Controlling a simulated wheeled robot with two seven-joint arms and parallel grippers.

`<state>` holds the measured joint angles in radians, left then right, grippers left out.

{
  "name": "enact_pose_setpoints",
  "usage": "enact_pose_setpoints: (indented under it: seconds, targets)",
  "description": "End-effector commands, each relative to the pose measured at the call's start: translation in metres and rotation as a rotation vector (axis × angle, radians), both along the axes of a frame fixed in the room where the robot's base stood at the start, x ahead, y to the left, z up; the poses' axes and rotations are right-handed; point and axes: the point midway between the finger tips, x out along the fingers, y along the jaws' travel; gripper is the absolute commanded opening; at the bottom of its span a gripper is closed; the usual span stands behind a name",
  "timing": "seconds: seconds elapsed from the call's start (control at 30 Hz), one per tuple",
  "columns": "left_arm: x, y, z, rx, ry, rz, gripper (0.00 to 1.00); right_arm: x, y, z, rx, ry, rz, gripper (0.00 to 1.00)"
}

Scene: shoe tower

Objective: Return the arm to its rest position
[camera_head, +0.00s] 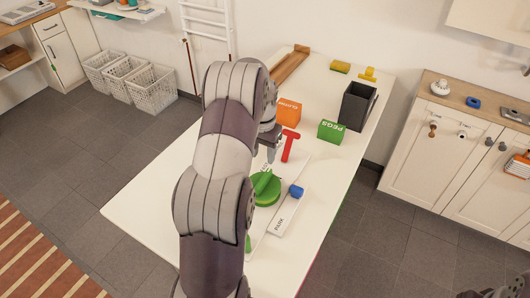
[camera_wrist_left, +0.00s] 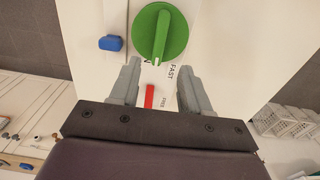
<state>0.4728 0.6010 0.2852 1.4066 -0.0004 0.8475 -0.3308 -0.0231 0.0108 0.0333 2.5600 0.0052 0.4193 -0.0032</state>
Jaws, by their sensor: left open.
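My left gripper (camera_head: 270,152) hangs above the white table (camera_head: 150,205), and my left arm covers much of the table's middle. In the left wrist view the gripper (camera_wrist_left: 159,80) is open, its two grey fingers apart with nothing held between them. A green round knob (camera_head: 265,188) with a raised handle sits on a white panel close to the gripper; in the wrist view the knob (camera_wrist_left: 161,33) lies just beyond the fingertips.
A blue slider (camera_head: 296,191) sits beside the knob. A red T-shaped piece (camera_head: 290,146), an orange box (camera_head: 289,113), a green box (camera_head: 331,131) and a dark open bin (camera_head: 357,106) stand farther back. The table's left part is clear. White baskets (camera_head: 126,81) stand on the floor.

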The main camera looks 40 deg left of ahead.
Motion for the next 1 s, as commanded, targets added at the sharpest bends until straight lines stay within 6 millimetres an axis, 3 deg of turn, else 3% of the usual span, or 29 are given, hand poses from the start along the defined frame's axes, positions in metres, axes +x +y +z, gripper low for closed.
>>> enact_pose_setpoints:
  seconds: [0.3,0.37,0.47,0.6,0.7,0.8,0.9,1.0]
  targets:
    - [0.004,0.002,-0.001,0.01,-0.021,0.038,0.47,0.0,0.0,0.0,0.0,0.0,0.0,0.43]
    - [-0.011,-0.006,-0.015,0.002,-0.005,0.086,0.47,0.0,0.0,0.0,0.0,0.0,0.0,0.43]
    - [-0.043,-0.041,-0.013,-0.002,0.001,0.133,0.47,0.0,0.0,0.0,0.0,0.0,0.0,0.43]
    - [-0.1,-0.123,0.011,0.003,-0.025,0.091,0.47,0.0,0.0,0.0,0.0,0.0,0.0,0.43]
    - [-0.146,-0.17,0.027,0.005,-0.052,0.008,0.47,0.0,0.0,0.0,0.0,0.0,0.0,0.43]
    - [-0.178,-0.201,0.041,0.004,-0.078,-0.096,0.47,0.0,0.0,0.0,0.0,0.0,0.0,0.43]
    - [-0.175,-0.215,0.052,0.005,-0.124,-0.158,0.47,0.0,0.0,0.0,0.0,0.0,0.0,0.43]
    - [-0.175,-0.217,0.051,0.004,-0.12,-0.166,0.47,0.0,0.0,0.0,0.0,0.0,0.0,0.43]
